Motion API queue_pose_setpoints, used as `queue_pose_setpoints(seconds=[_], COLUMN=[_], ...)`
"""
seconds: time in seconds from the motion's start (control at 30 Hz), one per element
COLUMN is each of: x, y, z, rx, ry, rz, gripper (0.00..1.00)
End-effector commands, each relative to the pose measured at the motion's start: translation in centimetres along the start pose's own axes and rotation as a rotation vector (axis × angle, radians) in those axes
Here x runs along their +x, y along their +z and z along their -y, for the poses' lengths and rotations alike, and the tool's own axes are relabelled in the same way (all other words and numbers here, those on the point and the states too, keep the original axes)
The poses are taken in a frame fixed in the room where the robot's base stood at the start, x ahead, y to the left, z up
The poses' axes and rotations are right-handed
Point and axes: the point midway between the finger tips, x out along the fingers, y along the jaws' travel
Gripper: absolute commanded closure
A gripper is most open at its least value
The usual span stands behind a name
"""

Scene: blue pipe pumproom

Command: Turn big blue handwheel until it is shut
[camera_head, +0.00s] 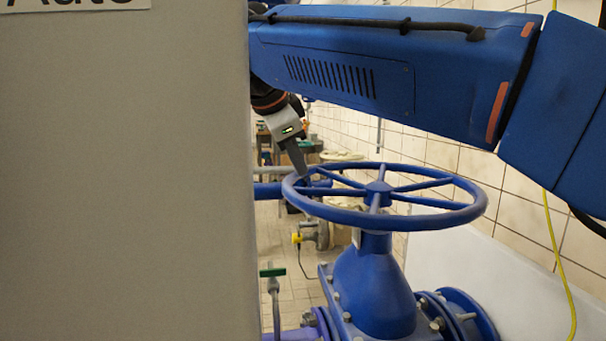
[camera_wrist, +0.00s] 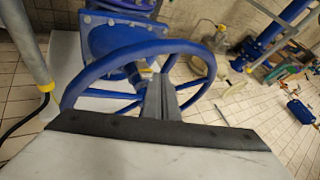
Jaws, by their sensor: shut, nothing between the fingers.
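The big blue handwheel (camera_head: 378,212) lies level on top of a blue valve body (camera_head: 372,285) in the head view. It has a round rim, several spokes and a central hub. My gripper (camera_head: 300,172) reaches down at the left part of the rim, its fingers shut with nothing between them. In the head view the fingertips overlap the rim's left edge; I cannot tell whether they touch it. In the wrist view the handwheel (camera_wrist: 88,77) fills the middle, and my gripper (camera_wrist: 160,85) points in among the rim and spokes. The fingers hide part of the near rim and the hub.
A large grey panel (camera_head: 125,180) blocks the left of the head view. A white tiled wall (camera_head: 470,165) stands behind the wheel. A small green-handled valve (camera_head: 272,272) is low at left. In the wrist view, a grey post (camera_wrist: 27,45) stands at left and blue pipework (camera_wrist: 270,40) at right.

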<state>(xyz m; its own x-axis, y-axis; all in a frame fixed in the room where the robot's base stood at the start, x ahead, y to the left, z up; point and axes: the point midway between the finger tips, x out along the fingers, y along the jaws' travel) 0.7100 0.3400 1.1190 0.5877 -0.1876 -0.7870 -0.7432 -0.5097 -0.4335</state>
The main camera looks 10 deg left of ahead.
Motion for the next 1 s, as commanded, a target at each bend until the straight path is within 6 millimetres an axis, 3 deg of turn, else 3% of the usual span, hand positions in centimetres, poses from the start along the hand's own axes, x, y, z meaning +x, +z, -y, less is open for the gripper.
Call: queue_pose_setpoints(seconds=[0.5, 0.7, 1.0], x=[7.8, 9.0, 9.1], y=[0.0, 0.0, 0.0], z=[0.0, 0.0, 0.0], rx=[-0.002, -0.002, -0.002], ry=[0.002, 0.001, 0.001], rz=[0.0, 0.0, 0.001], gripper=[1.0, 1.0, 1.0])
